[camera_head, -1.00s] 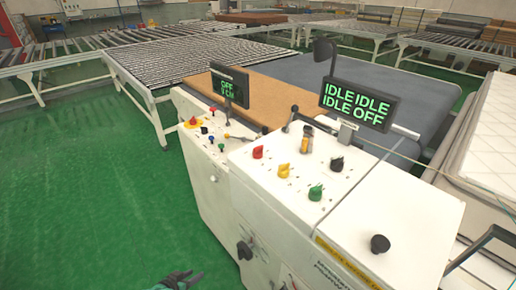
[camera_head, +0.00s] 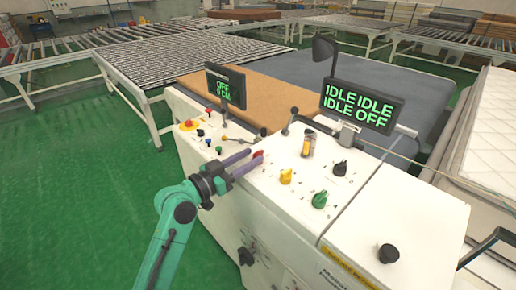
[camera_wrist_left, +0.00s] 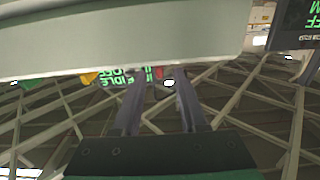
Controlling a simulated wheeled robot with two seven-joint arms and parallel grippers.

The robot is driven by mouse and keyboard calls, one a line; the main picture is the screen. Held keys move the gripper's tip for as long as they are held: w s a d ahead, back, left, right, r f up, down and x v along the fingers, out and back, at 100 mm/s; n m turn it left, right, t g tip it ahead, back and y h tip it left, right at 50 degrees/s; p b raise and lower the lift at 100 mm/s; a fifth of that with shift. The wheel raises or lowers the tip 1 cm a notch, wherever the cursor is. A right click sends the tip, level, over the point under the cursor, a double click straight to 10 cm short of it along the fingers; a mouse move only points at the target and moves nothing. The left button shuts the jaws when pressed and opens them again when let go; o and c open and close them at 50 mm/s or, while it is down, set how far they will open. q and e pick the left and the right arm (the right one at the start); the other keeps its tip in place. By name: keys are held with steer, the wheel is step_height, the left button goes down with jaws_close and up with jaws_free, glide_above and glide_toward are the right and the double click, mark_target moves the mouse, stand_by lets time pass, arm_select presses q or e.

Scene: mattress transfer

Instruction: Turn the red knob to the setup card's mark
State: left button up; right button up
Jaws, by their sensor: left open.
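The red knob (camera_head: 259,153) is on the left part of the white control panel's sloped top, partly covered by my left gripper's fingers. My left gripper (camera_head: 254,159) reaches in from the lower left, with its two parted fingers pointing at the knob. The fingertips are at or beside the knob; I cannot tell whether they touch it. In the left wrist view the fingers (camera_wrist_left: 160,82) are apart, with a small red patch between their tips. I cannot make out a setup card or a mark. My right gripper is not in view.
On the same panel are a yellow knob (camera_head: 286,176), a green knob (camera_head: 319,199) and a black knob (camera_head: 340,168). A display (camera_head: 359,107) reads IDLE and OFF. A smaller display (camera_head: 226,86) stands to its left. Green floor (camera_head: 80,190) is clear at the left.

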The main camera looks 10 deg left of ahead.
mark_target(257, 153)
arm_select(q)
steer(key=x, duration=0.3)
steer(key=shift+d+r+p, duration=0.1)
steer(key=shift+r+p, duration=0.15)
steer(key=shift+p, duration=0.15)
steer(key=shift+w+d+f, duration=0.1)
steer(key=shift+w+f, duration=0.15)
steer(key=shift+w, duration=0.05)
steer(key=shift+s, duration=0.1)
jaws_close()
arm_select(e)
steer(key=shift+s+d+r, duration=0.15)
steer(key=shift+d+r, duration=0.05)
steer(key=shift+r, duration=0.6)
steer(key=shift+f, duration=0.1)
